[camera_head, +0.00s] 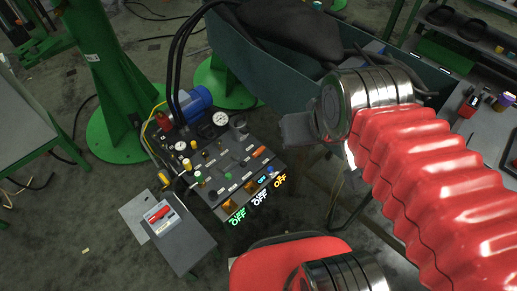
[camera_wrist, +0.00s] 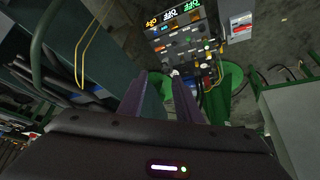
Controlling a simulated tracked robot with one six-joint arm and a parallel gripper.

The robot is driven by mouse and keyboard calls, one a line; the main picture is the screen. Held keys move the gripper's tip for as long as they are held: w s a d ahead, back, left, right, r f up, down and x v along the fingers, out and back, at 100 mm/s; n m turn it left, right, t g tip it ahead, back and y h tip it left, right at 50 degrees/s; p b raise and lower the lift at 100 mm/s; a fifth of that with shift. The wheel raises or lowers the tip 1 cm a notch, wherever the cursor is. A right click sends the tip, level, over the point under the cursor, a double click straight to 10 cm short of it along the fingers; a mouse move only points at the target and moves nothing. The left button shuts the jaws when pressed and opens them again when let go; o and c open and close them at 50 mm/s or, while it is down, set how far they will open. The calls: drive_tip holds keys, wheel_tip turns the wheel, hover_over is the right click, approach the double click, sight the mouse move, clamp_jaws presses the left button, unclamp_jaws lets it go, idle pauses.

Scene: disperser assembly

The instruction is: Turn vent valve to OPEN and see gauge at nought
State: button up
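The control panel (camera_head: 222,170) is a dark slanted board with several small knobs, levers and coloured fittings. A white round gauge (camera_head: 220,118) sits at its back edge, and a smaller pale dial (camera_head: 181,145) is at its left; neither needle is readable. I cannot tell which fitting is the vent valve. Lit OFF labels in green, white and orange show along the front edge. My gripper (camera_head: 290,128) hangs in the air right of the panel. In the wrist view my gripper (camera_wrist: 153,82) has its two dark purple fingers apart, with nothing between them; the panel (camera_wrist: 183,45) appears beyond them.
A blue motor (camera_head: 192,101) and black hoses stand behind the panel. A grey box with a red-and-white item (camera_head: 160,215) is at its front left. Green posts (camera_head: 110,80) rise behind. A dark green trough (camera_head: 300,60) lies behind my gripper. Grey floor is open at left.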

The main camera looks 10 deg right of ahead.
drive_tip(key=shift+o, duration=0.2)
drive_tip(key=shift+o, duration=0.7)
drive_tip(key=shift+w+r, duration=0.1)
drive_tip(key=shift+w, duration=0.35)
drive_tip(key=w+a+f+m+g+h, duration=0.1)
drive_tip(key=w+f+m, duration=0.2)
drive_tip(key=w+f, duration=0.85)
drive_tip(key=w+f+m+g+h, duration=0.1)
drive_tip(key=w+f+m, duration=0.25)
drive_tip(key=w, duration=1.75)
drive_tip(key=w+a+f+m, duration=0.1)
drive_tip(key=w+f, duration=0.2)
drive_tip(key=f, duration=0.3)
drive_tip(key=w+a+f+m+h, duration=0.1)
drive_tip(key=w+f, duration=0.1)
drive_tip(key=f, duration=0.4)
drive_tip(key=w+a+f+m, duration=0.1)
drive_tip(key=w+f, duration=0.2)
drive_tip(key=f, duration=0.3)
drive_tip(key=shift+m+g+h, duration=0.4)
drive_tip(key=shift+m+g, duration=0.1)
drive_tip(key=shift+m, duration=0.35)
drive_tip(key=f, duration=0.7)
drive_tip(key=a+f, duration=0.1)
drive_tip(key=f, duration=0.6)
drive_tip(key=a+f, duration=0.1)
drive_tip(key=f, duration=0.7)
drive_tip(key=shift+w, duration=0.3)
